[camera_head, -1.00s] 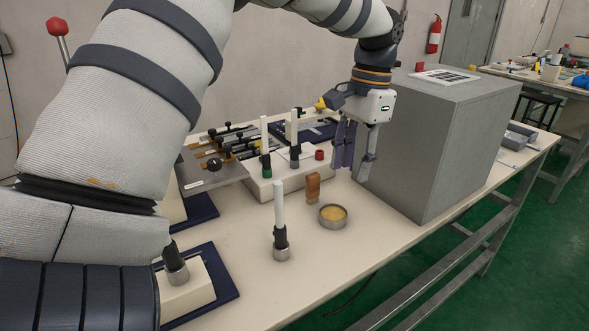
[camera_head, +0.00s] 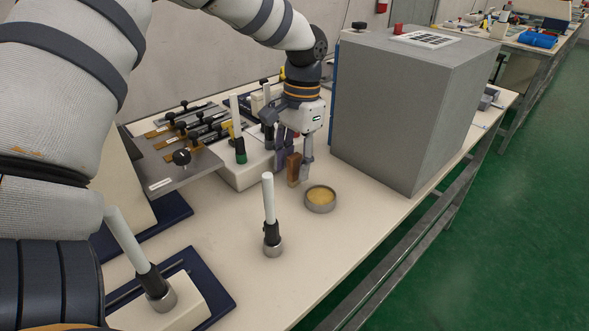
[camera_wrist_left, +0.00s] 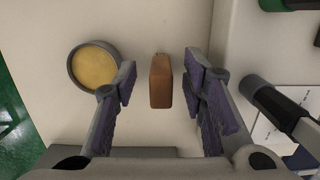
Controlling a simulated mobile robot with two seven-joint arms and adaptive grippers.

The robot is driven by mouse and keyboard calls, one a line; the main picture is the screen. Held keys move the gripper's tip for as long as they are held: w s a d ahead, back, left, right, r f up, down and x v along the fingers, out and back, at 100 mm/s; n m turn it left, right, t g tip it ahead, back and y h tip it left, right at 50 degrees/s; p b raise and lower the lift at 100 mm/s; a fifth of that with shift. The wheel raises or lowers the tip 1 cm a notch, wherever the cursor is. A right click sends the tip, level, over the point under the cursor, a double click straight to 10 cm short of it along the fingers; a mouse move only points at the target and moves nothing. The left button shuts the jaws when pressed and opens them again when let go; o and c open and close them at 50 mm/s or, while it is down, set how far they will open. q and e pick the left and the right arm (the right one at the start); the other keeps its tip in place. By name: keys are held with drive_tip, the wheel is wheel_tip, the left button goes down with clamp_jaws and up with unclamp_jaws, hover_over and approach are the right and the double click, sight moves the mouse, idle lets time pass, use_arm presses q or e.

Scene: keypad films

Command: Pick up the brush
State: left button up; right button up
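In the left wrist view the brown block (camera_wrist_left: 161,82) lies between the two finger pads, with a gap on each side. My left gripper (camera_head: 294,158) is open and low over the table around the block. It also shows in the left wrist view (camera_wrist_left: 161,72), with both purple-grey pads apart. My right gripper is not in view.
A round tin with yellow filling (camera_head: 320,198) sits close to the block. A white-and-black stick in a metal base (camera_head: 271,225) stands in front. A large grey box (camera_head: 400,110) rises to the right. A cream block with upright tools (camera_head: 238,172) is on the left.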

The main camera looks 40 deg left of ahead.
sight(293, 157)
use_arm(q)
wheel_tip(293, 157, down, 2)
drive_tip(key=shift+s+f, duration=0.1)
drive_tip(key=shift+f, duration=0.15)
clamp_jaws()
drive_tip(key=shift+r, duration=0.1)
wheel_tip(293, 157, up, 10)
drive_tip(key=shift+f+p, duration=0.1)
drive_tip(key=shift+p, duration=0.2)
